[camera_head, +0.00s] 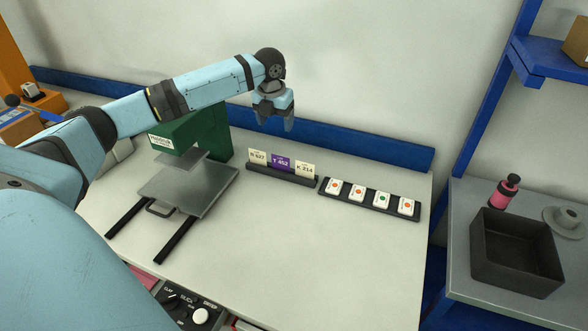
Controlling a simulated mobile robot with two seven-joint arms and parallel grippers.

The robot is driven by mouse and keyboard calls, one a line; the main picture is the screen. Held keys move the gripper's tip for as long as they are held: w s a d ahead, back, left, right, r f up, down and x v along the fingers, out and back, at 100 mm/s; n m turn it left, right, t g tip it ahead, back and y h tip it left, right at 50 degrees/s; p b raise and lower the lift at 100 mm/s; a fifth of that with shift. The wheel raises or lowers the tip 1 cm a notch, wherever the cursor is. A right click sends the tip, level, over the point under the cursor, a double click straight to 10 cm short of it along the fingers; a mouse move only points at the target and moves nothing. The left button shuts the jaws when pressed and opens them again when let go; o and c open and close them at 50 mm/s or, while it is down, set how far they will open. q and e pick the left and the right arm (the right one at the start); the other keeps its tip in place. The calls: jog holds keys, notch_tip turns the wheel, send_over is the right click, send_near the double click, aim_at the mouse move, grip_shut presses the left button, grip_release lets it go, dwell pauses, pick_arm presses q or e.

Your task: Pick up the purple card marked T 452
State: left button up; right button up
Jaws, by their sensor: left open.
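The purple card marked T 452 (280,163) stands upright in a dark card holder (290,178) on the light worktable. A cream card marked R 427 (258,158) stands to its left, and another cream card (305,170) marked K 214 stands to its right. My left gripper (275,122) is open and empty, pointing down. In the picture it is above the holder, clear of the cards. My right gripper is not in view.
A black tray (345,201) with several small white blocks with coloured dots lies right of the holder. A green machine (215,135) with a grey plate (195,185) stands left. A blue rail (380,149) runs along the back. The front right of the table is clear.

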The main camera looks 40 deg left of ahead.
aim_at(280, 157)
pick_arm(q)
jog(key=f, duration=0.3)
jog(key=w+f, duration=0.1)
jog(key=f, duration=0.2)
jog(key=f+b, duration=0.1)
jog(key=f, duration=0.2)
jog(key=shift+w+a+f, duration=0.15)
jog(key=shift+f, duration=0.15)
jog(key=shift+w+f, duration=0.1)
jog(key=shift+f, duration=0.3)
jog(key=f, duration=0.4)
jog(key=shift+w+a+f, duration=0.2)
jog(key=shift+w+f, duration=0.1)
jog(key=shift+f, duration=0.1)
jog(key=c, duration=0.6)
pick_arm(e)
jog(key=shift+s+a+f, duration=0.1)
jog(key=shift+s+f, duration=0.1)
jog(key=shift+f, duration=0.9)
